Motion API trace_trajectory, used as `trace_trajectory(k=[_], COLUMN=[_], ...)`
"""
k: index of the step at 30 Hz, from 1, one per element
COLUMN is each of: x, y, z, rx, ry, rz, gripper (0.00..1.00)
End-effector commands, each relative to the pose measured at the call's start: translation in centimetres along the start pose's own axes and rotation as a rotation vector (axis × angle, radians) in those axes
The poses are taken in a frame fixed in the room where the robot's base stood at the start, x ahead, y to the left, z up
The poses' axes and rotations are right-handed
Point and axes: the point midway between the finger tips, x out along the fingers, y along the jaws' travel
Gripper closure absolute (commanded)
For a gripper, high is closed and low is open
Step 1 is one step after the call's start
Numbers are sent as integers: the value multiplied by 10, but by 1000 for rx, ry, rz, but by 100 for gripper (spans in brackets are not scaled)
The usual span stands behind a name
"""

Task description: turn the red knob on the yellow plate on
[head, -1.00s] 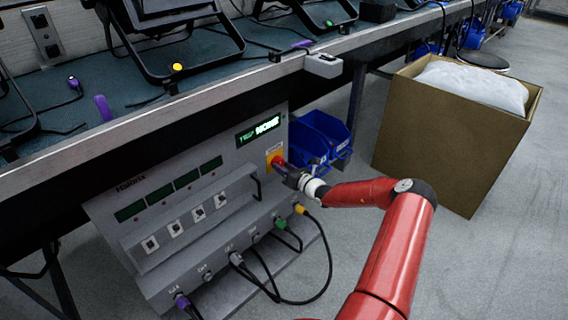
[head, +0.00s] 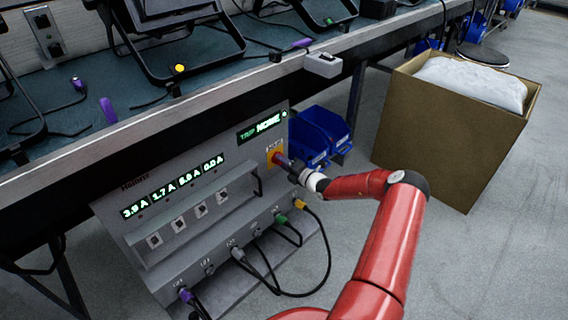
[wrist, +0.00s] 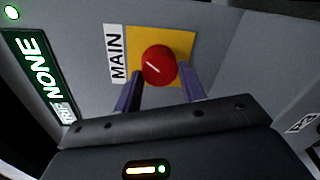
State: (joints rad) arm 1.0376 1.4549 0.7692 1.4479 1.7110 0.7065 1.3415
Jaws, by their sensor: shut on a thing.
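The red knob (wrist: 160,64) sits on the yellow plate (wrist: 186,42), beside a white MAIN label in the wrist view. A white line on its face lies at a slant. In the head view the yellow plate (head: 271,155) is at the upper right of the grey panel, and the knob is mostly hidden by my gripper (head: 286,164). In the wrist view my gripper (wrist: 161,86) has one finger on each side of the knob, closed on it.
The panel's displays (head: 173,187) are lit with ampere readings, and the trip display (head: 261,126) reads NONE beside a green light (wrist: 12,12). Cables (head: 290,235) plug in along the panel's lower ledge. Blue bins (head: 318,140) and a cardboard box (head: 440,140) stand to the right.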

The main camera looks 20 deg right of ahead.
Motion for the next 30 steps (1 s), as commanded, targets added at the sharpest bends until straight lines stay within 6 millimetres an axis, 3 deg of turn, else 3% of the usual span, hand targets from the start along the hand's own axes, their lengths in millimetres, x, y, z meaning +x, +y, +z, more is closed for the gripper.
trace_trajectory(k=[10,26,27,30], x=[0,0,0,0], y=[0,0,0,0], z=[1,1,0,0], rx=[132,155,155,154], ry=[8,9,9,9], rz=[0,1,1,1], gripper=[82,82,55,42])
